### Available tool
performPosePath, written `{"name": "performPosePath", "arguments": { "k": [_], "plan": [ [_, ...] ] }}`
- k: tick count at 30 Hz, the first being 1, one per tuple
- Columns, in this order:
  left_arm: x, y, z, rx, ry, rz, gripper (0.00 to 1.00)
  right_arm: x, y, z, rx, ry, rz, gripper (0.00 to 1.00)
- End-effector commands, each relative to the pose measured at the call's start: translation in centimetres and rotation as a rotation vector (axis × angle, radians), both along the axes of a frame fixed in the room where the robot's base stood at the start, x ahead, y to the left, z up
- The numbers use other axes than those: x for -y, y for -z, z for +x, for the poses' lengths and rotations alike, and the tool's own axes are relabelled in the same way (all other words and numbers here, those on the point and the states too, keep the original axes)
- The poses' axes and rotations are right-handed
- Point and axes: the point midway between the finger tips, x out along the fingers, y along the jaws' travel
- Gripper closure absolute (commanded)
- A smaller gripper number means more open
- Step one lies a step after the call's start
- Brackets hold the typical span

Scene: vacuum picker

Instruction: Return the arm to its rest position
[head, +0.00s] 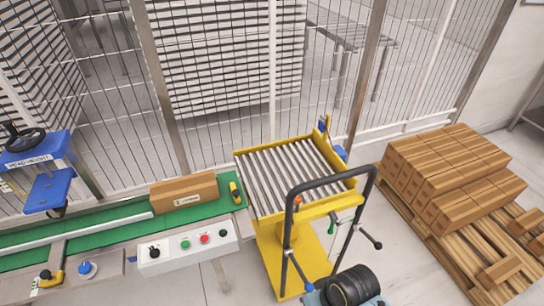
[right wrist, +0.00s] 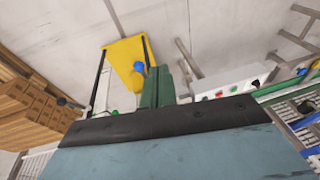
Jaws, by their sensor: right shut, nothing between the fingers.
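In the right wrist view my right gripper (right wrist: 158,88) shows as two dark green fingers pressed together, with nothing between them. They point toward the yellow base of the lift cart (right wrist: 125,50), apart from it as far as I can tell. In the head view a dark, rounded part of my right arm (head: 352,287) shows at the bottom edge, just right of the cart's yellow base; its fingers are hidden there. My left arm and left gripper are not in view.
The yellow roller cart (head: 268,228) with a black handle stands at the conveyor's end. A cardboard box (head: 184,192) lies on the green conveyor belt (head: 125,232) behind a control box (head: 188,248). Stacked cartons (head: 445,170) sit on a pallet at right. Wire fencing closes the back.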

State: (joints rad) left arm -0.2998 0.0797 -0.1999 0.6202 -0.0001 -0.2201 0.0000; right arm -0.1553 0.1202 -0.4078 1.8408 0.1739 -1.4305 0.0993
Motion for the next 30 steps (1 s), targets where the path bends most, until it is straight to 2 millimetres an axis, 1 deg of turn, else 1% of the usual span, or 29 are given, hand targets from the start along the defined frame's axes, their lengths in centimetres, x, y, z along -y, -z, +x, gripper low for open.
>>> {"name": "performPosePath", "arguments": {
  "k": [1, 3, 6, 12, 22, 24, 30],
  "plan": [
    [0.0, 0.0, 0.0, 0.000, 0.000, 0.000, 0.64, 1.2, -1.2, -1.2, 0.017, 0.024, -0.002, 1.00],
    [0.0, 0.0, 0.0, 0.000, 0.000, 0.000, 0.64, 2.7, -2.8, -2.3, 0.041, 0.049, -0.014, 1.00],
    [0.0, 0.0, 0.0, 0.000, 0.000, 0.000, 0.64, 4.7, -4.5, -3.5, 0.066, 0.078, -0.035, 1.00],
    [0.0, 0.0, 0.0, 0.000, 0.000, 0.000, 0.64, 7.6, -7.3, -5.5, 0.102, 0.123, -0.077, 1.00],
    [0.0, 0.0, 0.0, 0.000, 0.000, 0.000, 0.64, 11.6, -11.3, -8.5, 0.144, 0.180, -0.153, 1.00],
    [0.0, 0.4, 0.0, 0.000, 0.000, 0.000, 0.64, 11.5, -9.5, -8.1, 0.136, 0.176, -0.153, 1.00],
    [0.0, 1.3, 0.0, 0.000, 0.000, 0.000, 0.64, 11.3, -5.1, -7.4, 0.122, 0.173, -0.154, 1.00]
  ]
}}
